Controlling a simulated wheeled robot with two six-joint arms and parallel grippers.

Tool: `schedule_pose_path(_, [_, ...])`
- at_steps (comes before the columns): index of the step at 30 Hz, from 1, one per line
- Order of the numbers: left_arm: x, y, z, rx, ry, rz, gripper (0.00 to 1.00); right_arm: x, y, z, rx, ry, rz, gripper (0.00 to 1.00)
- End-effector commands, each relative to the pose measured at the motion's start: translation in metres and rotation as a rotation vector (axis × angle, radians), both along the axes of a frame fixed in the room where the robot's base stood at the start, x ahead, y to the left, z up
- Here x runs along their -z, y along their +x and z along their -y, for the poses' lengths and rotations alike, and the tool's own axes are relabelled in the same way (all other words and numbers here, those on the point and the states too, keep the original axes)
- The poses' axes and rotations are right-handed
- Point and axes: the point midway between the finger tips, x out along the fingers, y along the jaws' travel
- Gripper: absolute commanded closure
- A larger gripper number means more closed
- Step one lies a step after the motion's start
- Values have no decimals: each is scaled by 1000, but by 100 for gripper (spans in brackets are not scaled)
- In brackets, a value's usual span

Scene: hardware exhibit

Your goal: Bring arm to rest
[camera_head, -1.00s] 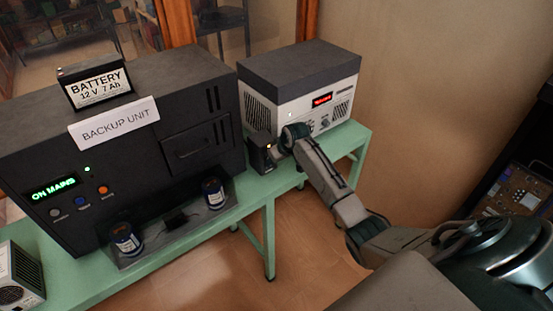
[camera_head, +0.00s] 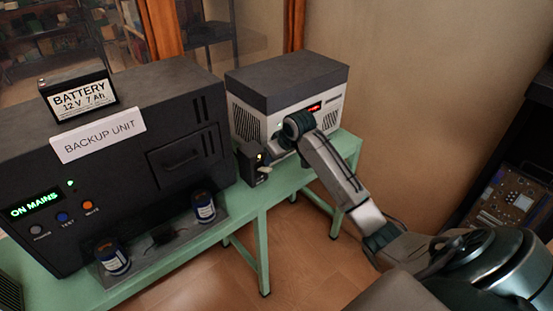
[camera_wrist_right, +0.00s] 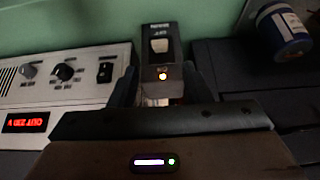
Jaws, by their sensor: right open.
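My right arm comes in from the right in the head view. Its gripper (camera_head: 275,150) is just beside a small black switch box (camera_head: 251,166) with an orange light, at the front edge of the green bench. In the right wrist view my gripper (camera_wrist_right: 163,90) is open, with a dark finger on each side. The switch box (camera_wrist_right: 160,48), with its pale rocker and lit orange lamp, shows between and beyond the fingers. Whether they touch it I cannot tell. My left gripper is not in view.
A grey-white unit (camera_head: 285,95) with a red display stands behind the right gripper. The black backup unit (camera_head: 130,165) carries a battery (camera_head: 78,95). Open floor lies right of the bench.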

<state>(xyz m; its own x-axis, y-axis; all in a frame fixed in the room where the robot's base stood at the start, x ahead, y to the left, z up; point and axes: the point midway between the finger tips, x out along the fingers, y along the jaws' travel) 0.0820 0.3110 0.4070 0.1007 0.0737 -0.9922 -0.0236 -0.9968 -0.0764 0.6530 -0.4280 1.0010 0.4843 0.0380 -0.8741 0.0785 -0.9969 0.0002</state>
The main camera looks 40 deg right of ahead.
Motion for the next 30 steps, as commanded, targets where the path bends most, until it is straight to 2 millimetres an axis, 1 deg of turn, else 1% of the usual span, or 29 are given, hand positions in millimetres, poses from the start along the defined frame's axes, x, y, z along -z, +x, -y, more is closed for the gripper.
schedule_pose_path(4, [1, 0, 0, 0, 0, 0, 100, -3, -2, 0, 0, 1, -1, 56])
schedule_pose_path(17, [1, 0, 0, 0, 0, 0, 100, -3, -2, 0, 0, 1, -1, 56])
schedule_pose_path(19, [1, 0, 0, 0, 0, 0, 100, 3, -2, 0, 3, 2, -4, 56])
schedule_pose_path(20, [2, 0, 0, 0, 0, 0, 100, 9, -2, 0, 8, 4, -7, 56])
schedule_pose_path(23, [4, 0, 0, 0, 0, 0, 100, 47, -5, 1, 32, 13, -25, 56])
schedule_pose_path(24, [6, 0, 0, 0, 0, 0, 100, 70, -8, 2, 47, 15, -36, 56])
schedule_pose_path(26, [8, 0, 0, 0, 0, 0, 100, 111, -14, 3, 72, 19, -53, 56])
schedule_pose_path(27, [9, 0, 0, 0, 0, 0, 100, 140, -21, 4, 89, 18, -66, 56])
schedule_pose_path(29, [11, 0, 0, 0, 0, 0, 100, 184, -33, 5, 113, 15, -83, 56])
schedule_pose_path(30, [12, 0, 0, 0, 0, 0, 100, 211, -43, 5, 127, 12, -95, 56])
